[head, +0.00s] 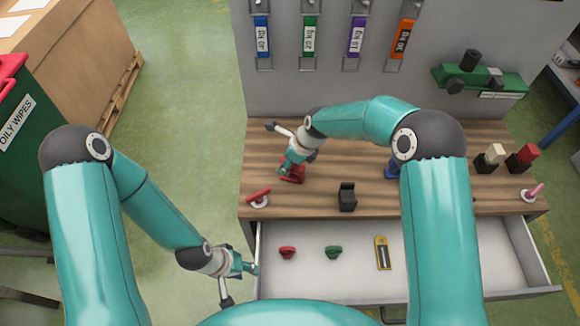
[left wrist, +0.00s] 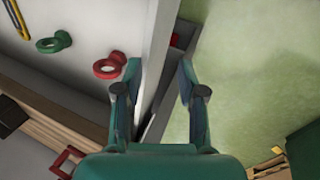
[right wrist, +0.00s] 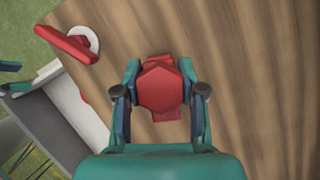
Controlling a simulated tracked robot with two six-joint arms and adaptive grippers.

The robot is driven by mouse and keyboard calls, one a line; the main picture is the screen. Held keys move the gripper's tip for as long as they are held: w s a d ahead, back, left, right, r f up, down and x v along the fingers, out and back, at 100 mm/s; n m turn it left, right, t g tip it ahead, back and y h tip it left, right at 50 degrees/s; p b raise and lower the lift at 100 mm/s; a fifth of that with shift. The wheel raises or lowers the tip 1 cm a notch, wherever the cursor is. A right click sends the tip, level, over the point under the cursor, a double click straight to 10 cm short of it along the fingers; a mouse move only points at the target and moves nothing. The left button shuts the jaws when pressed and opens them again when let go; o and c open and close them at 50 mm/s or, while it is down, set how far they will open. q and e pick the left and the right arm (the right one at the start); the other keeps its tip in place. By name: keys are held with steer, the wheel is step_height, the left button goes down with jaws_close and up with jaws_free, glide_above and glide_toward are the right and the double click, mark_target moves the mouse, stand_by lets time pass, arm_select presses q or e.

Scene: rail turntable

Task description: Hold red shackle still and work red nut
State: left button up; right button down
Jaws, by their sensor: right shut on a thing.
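The red hexagonal nut (right wrist: 162,88) is between the fingers of my right gripper (right wrist: 160,95), which is shut on it, in the right wrist view. More red parts (right wrist: 166,115) show just under the nut, probably the shackle, mostly hidden by it. In the head view my right gripper (head: 291,166) is low over this red piece (head: 293,178) on the wooden top. My left gripper (left wrist: 158,90) is open and empty. In the head view it is (head: 246,266) at the left side of the drawer, away from the nut.
The open white drawer (head: 310,285) holds a red ring piece (head: 287,252), a green ring piece (head: 333,252) and a yellow tool (head: 382,253). A red handle on a white disc (head: 258,197) and a black block (head: 347,197) stand near the top's front edge.

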mark_target(292, 171)
stand_by(0.4)
